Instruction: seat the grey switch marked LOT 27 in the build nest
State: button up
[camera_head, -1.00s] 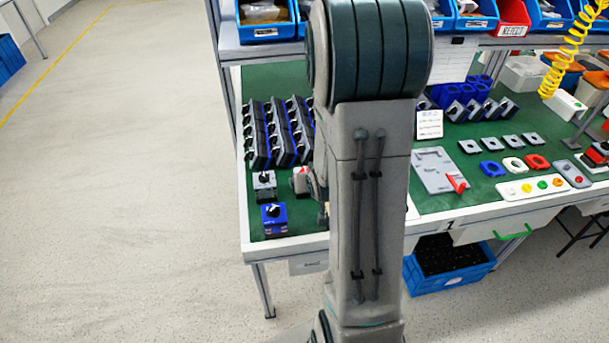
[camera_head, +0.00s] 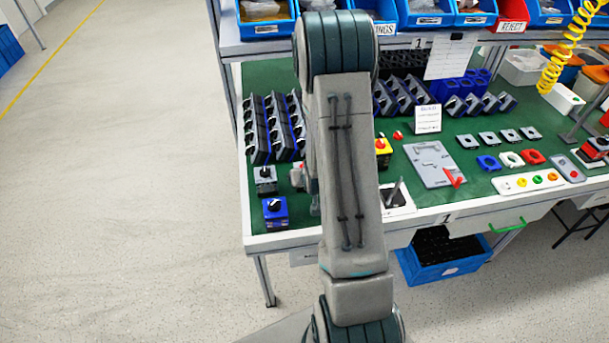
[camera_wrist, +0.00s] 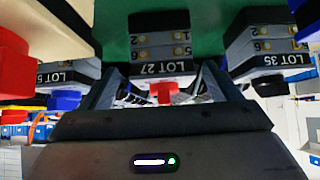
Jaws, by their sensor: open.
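In the wrist view, the grey switch marked LOT 27 (camera_wrist: 162,56) is straight ahead, with its label facing me. A red knob (camera_wrist: 164,92) shows just below the label, between the fingers. My gripper (camera_wrist: 162,97) is open, its fingers apart on either side of the red knob; contact cannot be told. In the head view, a grey switch with a red top (camera_head: 297,176) is partly hidden by my arm, which also hides most of my gripper. A grey fixture plate with a red lever (camera_head: 428,160), which looks like the build nest, lies right of my arm.
A switch marked LOT 35 (camera_wrist: 270,60) stands close on the right in the wrist view; another labelled switch (camera_wrist: 68,75) is on the left. A grey switch (camera_head: 265,181) and a blue one (camera_head: 275,212) stand near the table's left edge. Racks (camera_head: 272,128) stand behind.

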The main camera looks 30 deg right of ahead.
jog(key=shift+p+x, duration=0.4)
jog(key=shift+x, duration=1.5)
jog(key=shift+a+r, duration=0.1)
jog(key=shift+a, duration=0.05)
jog(key=c, duration=1.2)
